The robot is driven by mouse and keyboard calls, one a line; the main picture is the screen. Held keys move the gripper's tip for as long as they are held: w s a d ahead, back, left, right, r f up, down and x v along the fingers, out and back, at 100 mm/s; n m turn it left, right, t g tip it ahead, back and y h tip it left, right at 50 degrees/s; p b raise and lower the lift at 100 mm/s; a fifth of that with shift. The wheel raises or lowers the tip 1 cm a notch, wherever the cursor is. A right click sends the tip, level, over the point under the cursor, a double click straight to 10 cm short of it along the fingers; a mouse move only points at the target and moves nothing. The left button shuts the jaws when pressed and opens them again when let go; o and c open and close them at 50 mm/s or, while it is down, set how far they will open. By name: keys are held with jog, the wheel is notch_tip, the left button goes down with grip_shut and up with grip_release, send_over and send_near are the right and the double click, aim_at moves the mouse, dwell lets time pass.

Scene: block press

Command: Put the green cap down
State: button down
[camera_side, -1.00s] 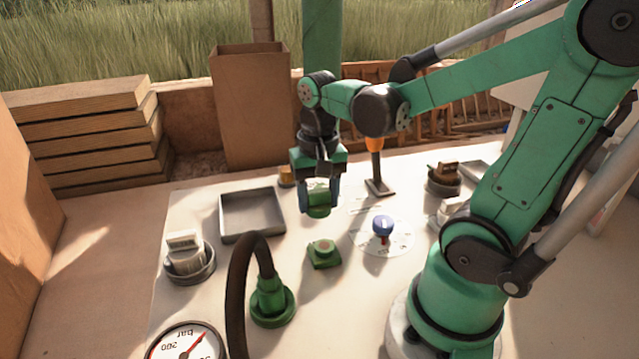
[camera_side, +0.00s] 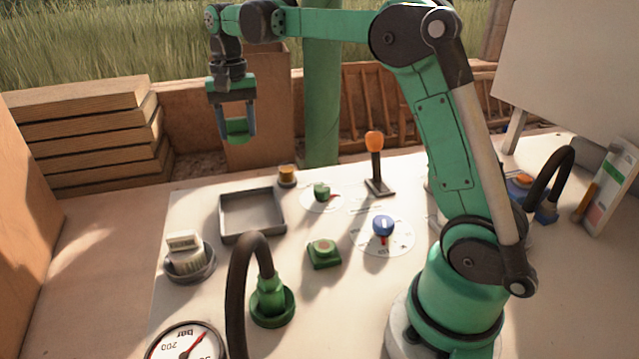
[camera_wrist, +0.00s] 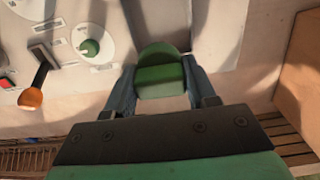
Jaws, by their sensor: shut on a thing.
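The green cap (camera_side: 237,130) is held between the two fingers of my gripper (camera_side: 236,120), high above the far left side of the work. In the wrist view the green cap (camera_wrist: 160,75) sits between the fingertips, with its rounded top edge facing away from the palm. My gripper is shut on it, and the cap touches nothing else that I can see. The grey tray (camera_side: 223,218) stands on the table below and to the right of the cap in the side view. It looks empty.
A green knob (camera_side: 321,192), an orange-topped lever (camera_side: 375,142), a blue knob (camera_side: 382,226) and a green button (camera_side: 323,252) stand on the table. A green hose fitting (camera_side: 270,305) is at the front. A cardboard box (camera_side: 262,150) and stacked planks (camera_side: 85,135) are behind.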

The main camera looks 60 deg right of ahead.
aim_at(251, 216)
notch_tip(251, 216, down, 16)
jog(key=shift+f, duration=0.1)
jog(key=shift+f, duration=0.4)
jog(key=shift+f, duration=0.15)
jog(key=shift+c, duration=1.4)
grip_release()
